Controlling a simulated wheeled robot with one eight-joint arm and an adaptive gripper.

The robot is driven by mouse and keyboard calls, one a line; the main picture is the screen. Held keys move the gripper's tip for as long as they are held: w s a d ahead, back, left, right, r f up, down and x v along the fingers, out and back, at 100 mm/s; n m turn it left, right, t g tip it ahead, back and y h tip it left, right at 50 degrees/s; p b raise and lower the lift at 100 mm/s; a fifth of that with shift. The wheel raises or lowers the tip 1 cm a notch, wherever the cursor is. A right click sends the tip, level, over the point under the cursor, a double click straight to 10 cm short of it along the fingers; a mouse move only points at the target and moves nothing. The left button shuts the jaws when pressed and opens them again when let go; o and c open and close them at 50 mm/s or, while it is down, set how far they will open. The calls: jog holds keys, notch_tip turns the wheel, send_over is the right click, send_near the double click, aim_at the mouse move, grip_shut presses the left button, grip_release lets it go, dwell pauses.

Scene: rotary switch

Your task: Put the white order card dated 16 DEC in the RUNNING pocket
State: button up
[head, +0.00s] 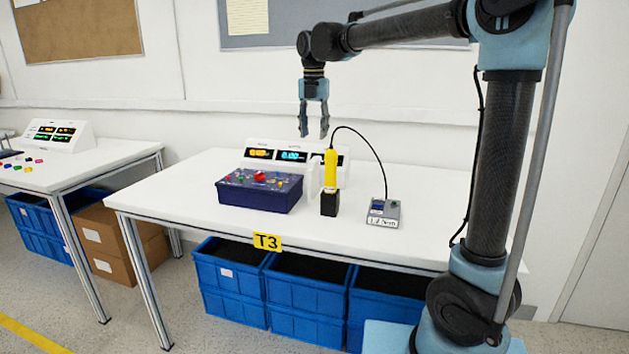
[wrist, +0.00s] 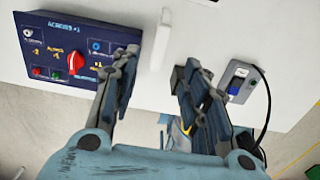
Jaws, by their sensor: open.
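No white order card dated 16 DEC and no pocket marked RUNNING can be made out in either view. My gripper (head: 314,135) is open and empty, pointing down above the back of the table marked T3 (head: 150,201). Its two fingers also show apart in the wrist view (wrist: 158,62), with white tabletop between them. A cream sheet (head: 247,17) hangs on the grey wall board at the top; its text is too small to read.
A navy switch box (head: 259,197) with a red knob stands left on the table, displays (head: 290,155) behind it. A yellow tool (head: 331,170) stands in a black holder, cabled to a grey device (head: 383,212). Blue crates (head: 305,285) sit below. The table's right side is clear.

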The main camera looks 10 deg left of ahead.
aim_at(314, 159)
notch_tip(314, 159, down, 11)
jog(key=shift+f, duration=0.1)
dwell(0.6)
jog(key=shift+c, duration=0.6)
grip_shut()
